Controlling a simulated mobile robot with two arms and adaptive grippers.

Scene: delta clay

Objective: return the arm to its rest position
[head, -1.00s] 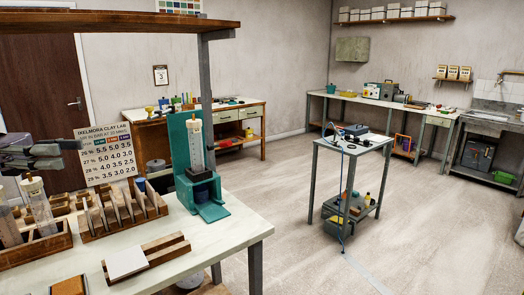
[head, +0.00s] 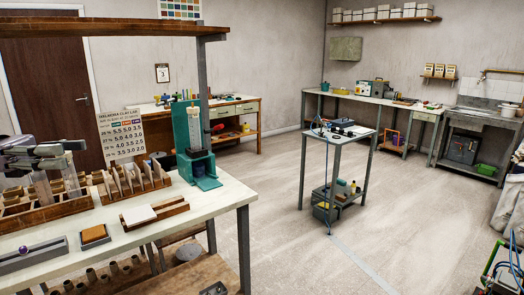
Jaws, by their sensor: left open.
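My left gripper (head: 72,154) is grey and comes in from the left edge in the head view. It is open, with its two fingers pointing right and nothing visible between them. It appears over the left end of the workbench (head: 222,192), in front of a wooden rack (head: 35,213) holding tall clear tubes, part of which it hides. I cannot tell the exact gap between gripper and tubes. My right gripper is not in view.
A slotted wooden rack (head: 130,183), a teal stand (head: 197,168) with a clear cylinder, and a wooden tray with a white block (head: 139,215) stand on the bench. A bench post rises at the back. A small table (head: 344,134) stands beyond; the floor between is open.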

